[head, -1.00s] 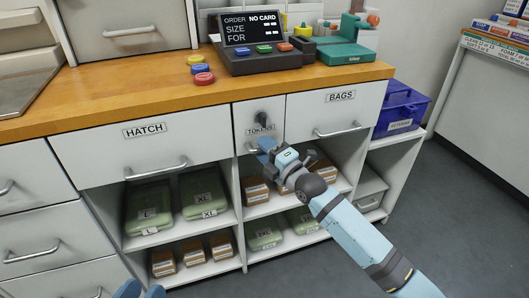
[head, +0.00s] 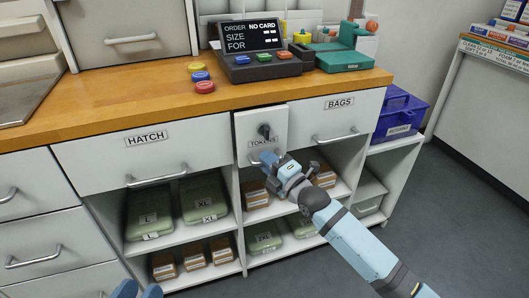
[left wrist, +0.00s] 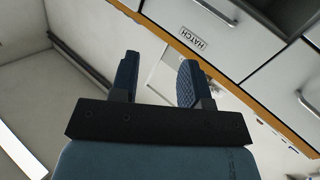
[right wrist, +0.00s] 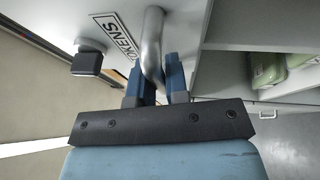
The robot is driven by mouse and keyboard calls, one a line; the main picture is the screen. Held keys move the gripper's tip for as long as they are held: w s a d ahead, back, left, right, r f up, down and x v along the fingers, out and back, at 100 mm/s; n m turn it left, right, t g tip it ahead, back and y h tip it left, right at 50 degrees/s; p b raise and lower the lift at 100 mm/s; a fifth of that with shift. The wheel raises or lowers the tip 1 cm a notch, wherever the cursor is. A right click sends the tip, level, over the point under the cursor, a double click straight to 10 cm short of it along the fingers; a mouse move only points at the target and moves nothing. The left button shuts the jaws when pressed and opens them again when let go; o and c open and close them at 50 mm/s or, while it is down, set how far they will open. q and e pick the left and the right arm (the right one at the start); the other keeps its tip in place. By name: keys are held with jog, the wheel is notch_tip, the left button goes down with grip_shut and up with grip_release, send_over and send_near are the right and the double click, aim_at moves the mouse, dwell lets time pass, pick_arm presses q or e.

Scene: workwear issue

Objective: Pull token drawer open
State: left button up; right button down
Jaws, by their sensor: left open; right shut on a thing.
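The token drawer (head: 272,126) is the narrow white front labelled TOKENS, between the HATCH and BAGS drawers. Its front stands out from its neighbours, partly open. A dark knob or key (head: 264,131) is on its face; it also shows in the right wrist view (right wrist: 87,58). My right gripper (head: 268,160) is shut on the drawer's metal handle (right wrist: 152,42), with the fingers on either side of the bar. My left gripper (head: 138,291) is at the bottom left of the head view, and its fingers are apart and empty in the left wrist view (left wrist: 157,80).
The HATCH drawer (head: 100,155) and BAGS drawer (head: 355,112) are closed on either side. Open shelves below hold green packs (head: 203,198) and small brown boxes. A blue crate (head: 401,112) stands at the right. Floor in front is clear.

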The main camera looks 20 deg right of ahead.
pick_arm(q)
notch_tip(320, 180, up, 8)
jog(key=t+p, duration=0.3)
jog(key=p, duration=0.2)
jog(key=s+a+f+g+y+p, duration=0.1)
jog(key=a+f+g+y+p, duration=0.1)
jog(key=f, duration=0.4)
jog(key=s+a+f+n+g+y+p, duration=0.1)
jog(key=a+f+g+y+p, duration=0.1)
jog(key=a+f+g+p, duration=0.2)
notch_tip(320, 180, down, 2)
jog(key=shift+s+f+y+p, duration=0.25)
jog(key=shift+s+y+p, duration=0.05)
jog(key=shift+p, duration=0.4)
pick_arm(e)
jog(key=s, duration=2.6)
jog(key=shift+s+d, duration=0.3)
jog(key=shift+d, duration=0.15)
jog(key=c, duration=1.1)
grip_release()
jog(key=shift+c, duration=0.2)
pick_arm(q)
jog(key=shift+a+p, duration=0.15)
jog(key=shift+p, duration=0.55)
pick_arm(e)
jog(key=v, duration=1.3)
jog(key=shift+s+d, duration=0.15)
jog(key=shift+s, duration=0.2)
